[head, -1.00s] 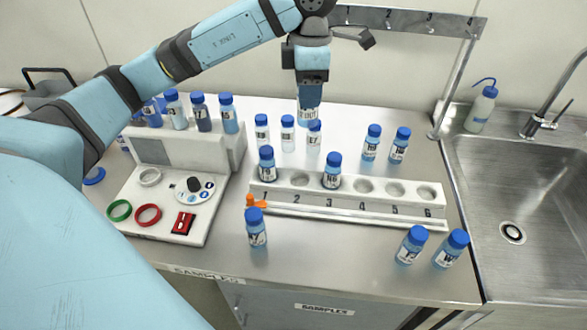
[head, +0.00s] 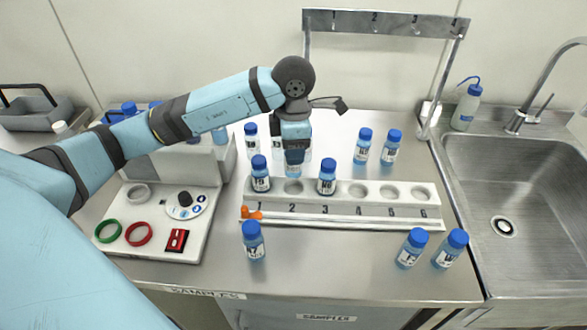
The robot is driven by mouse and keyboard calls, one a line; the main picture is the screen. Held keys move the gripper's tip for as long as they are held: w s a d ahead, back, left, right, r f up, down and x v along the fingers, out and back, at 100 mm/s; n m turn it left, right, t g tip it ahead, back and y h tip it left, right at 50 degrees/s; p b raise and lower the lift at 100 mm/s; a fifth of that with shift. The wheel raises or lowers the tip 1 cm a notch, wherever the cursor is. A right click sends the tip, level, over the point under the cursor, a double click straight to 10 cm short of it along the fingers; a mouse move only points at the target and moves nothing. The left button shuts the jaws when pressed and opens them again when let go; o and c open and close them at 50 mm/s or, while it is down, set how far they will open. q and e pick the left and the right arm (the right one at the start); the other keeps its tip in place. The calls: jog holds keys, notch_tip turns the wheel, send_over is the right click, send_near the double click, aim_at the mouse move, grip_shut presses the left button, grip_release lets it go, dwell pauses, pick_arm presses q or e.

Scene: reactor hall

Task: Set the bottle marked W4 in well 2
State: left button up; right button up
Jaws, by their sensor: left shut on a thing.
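My left gripper (head: 294,151) is shut on a blue bottle (head: 293,169), held upright by its upper part. Its cap is hidden by the gripper and I cannot read its label. The bottle hangs just behind and above well 2 (head: 293,187) of the white rack (head: 390,211); I cannot tell whether its base touches anything. Well 2 looks empty. Blue-capped bottles stand in well 1 (head: 260,180) and well 3 (head: 326,182). Wells 4, 5 and 6 are empty. My right gripper is not in view.
Loose bottles stand in front of the rack, at the left (head: 253,243) and right (head: 411,250), and behind it (head: 362,147). An orange-ended rod (head: 330,220) lies along the rack's front. A control panel (head: 158,225) is left; a sink (head: 510,200) is right.

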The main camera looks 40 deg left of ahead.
aim_at(294, 170)
pick_arm(q)
notch_tip(294, 170, down, 6)
jog(key=shift+f, duration=0.25)
jog(key=shift+f, duration=0.2)
jog(key=o, duration=0.9)
jog(key=shift+o, duration=0.2)
jog(key=shift+r, duration=0.1)
